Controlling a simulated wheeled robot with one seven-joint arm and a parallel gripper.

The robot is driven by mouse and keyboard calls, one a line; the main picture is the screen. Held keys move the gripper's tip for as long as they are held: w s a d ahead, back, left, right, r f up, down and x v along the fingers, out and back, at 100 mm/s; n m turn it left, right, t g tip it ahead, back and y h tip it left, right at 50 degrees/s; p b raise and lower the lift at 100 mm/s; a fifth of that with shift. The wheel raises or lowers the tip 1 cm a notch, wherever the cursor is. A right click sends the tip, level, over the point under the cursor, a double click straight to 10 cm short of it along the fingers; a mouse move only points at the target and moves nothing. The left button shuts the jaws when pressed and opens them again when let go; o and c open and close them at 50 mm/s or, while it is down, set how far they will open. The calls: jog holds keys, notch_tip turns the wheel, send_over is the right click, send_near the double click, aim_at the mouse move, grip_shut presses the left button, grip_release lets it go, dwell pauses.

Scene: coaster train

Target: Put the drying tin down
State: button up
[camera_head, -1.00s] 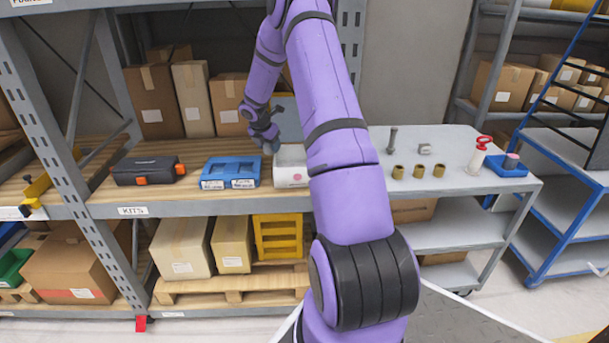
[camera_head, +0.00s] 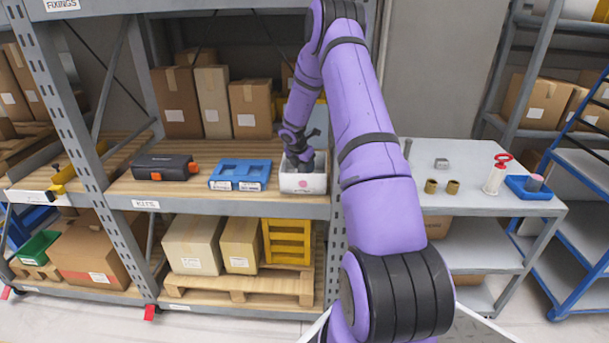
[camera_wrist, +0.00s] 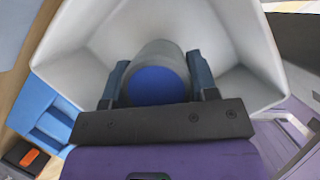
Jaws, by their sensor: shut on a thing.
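My gripper (camera_wrist: 158,92) is shut on a grey cylinder with a blue end, which looks like the drying tin (camera_wrist: 158,84). In the wrist view the tin sits between the two fingers, with the white walls of an open box (camera_wrist: 235,45) around it. In the head view my gripper (camera_head: 300,158) reaches down into the open top of this white box (camera_head: 304,184), which has a pink dot on its front. The tin is hidden there by the gripper and the box wall. I cannot tell whether the tin touches the box floor.
A blue tray (camera_head: 240,176) with two recesses stands left of the white box, and a black and orange case (camera_head: 165,167) further left. Cardboard boxes (camera_head: 211,102) stand behind. A shelf upright is close on the right, beside a grey table (camera_head: 470,200) with small parts.

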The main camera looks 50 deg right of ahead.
jog(key=shift+f, duration=1.9)
jog(key=o, duration=1)
jog(key=shift+f, duration=0.1)
